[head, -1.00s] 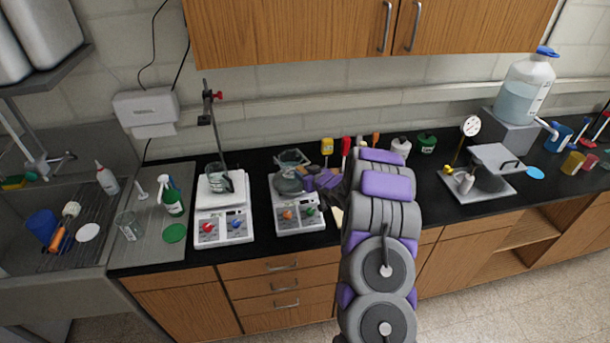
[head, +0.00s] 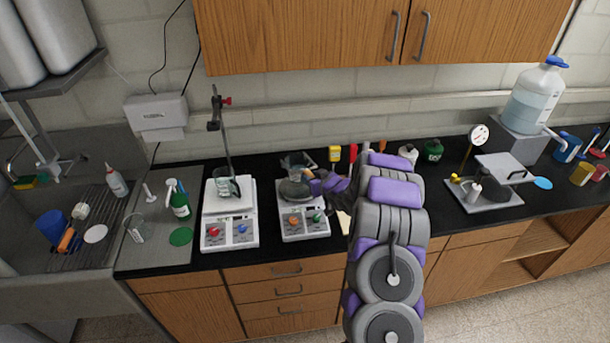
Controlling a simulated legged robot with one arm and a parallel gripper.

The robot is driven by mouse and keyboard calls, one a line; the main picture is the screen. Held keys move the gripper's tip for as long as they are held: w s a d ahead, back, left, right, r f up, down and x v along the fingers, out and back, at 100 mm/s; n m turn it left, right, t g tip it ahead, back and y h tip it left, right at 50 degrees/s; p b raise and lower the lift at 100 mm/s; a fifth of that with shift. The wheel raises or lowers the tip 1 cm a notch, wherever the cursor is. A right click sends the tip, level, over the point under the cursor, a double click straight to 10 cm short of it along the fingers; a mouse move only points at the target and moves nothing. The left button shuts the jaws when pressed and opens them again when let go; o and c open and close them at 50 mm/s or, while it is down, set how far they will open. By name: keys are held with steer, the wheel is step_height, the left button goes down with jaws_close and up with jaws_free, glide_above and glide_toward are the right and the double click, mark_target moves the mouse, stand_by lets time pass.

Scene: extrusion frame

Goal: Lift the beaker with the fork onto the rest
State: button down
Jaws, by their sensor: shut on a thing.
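A clear glass beaker (head: 295,162) shows at the middle white hot plate (head: 305,226), just past the end of my arm. It looks upright and seems to be above or behind the dark round heating top (head: 292,190); I cannot tell whether it touches it. My gripper (head: 312,182) is at the beaker's right side and appears shut on it, with the contact partly hidden. A second beaker (head: 226,186) stands on the left white hot plate (head: 228,230), beside a rod stand with a red-knobbed clamp (head: 220,113). I cannot make out a fork or a rest clearly.
A sink with a blue cup (head: 51,226) is at the left, with a green bottle (head: 179,204) and another beaker (head: 134,228) beside it. Several coloured handles and small jars stand behind my arm. A gauge (head: 478,135) and a large jug (head: 534,98) are at the right.

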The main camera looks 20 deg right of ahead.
steer(key=s+d+p, duration=0.8)
steer(key=s+d, duration=0.8)
steer(key=s, duration=0.3)
steer(key=shift+d+p, duration=0.25)
steer(key=shift+p, duration=0.1)
stand_by(2.6)
steer(key=shift+f, duration=0.15)
stand_by(0.7)
